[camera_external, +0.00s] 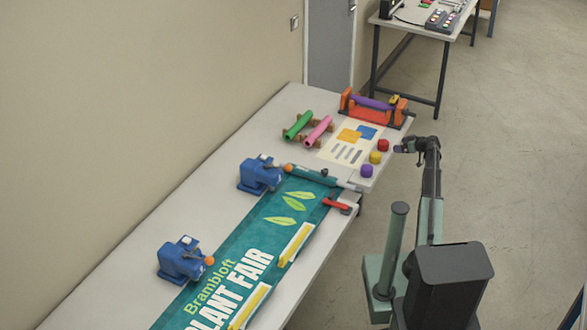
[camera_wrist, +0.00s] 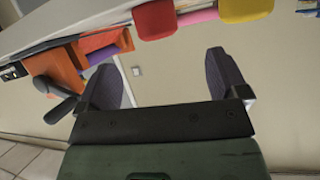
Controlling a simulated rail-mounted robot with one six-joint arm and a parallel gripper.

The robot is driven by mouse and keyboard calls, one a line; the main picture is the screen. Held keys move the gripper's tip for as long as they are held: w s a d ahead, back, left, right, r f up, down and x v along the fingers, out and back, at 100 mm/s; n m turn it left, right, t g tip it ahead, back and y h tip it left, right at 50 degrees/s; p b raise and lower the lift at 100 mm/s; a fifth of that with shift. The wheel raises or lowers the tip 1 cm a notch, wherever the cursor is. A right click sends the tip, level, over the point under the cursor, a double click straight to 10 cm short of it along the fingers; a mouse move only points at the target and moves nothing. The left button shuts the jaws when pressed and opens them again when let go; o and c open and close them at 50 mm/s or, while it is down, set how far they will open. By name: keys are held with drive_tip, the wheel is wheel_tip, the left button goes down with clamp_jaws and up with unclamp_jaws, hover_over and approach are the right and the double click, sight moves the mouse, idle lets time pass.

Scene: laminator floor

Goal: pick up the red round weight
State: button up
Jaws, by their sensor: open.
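The red round weight (camera_external: 383,145) sits on the table's right edge, at the far end of a row of small weights. My gripper (camera_external: 401,148) is just right of the red weight in the external view, at the table edge. In the wrist view my gripper (camera_wrist: 163,62) has its two dark fingers wide apart with nothing between them. A gap shows between the fingers and the weight.
The yellow weight (camera_external: 375,157) sits close to the red one, with the purple weight (camera_external: 367,171) nearer. An orange laminator-like stand (camera_external: 359,108) with a purple roll is behind. A printed sheet (camera_external: 335,153) lies left of the weights. Floor right of the table is open.

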sight(388, 143)
drive_tip(key=shift+n, duration=0.3)
drive_tip(key=b+x, duration=0.2)
drive_tip(key=x, duration=0.3)
drive_tip(key=b+x, duration=0.2)
drive_tip(key=x, duration=0.3)
drive_tip(key=shift+w+d+r, duration=0.1)
drive_tip(key=shift+w, duration=0.3)
drive_tip(key=shift+w+a, duration=0.2)
drive_tip(key=shift+a, duration=0.1)
drive_tip(key=c, duration=1.2)
drive_tip(key=shift+r, duration=0.1)
wheel_tip(388, 143, up, 20)
drive_tip(key=p, duration=2)
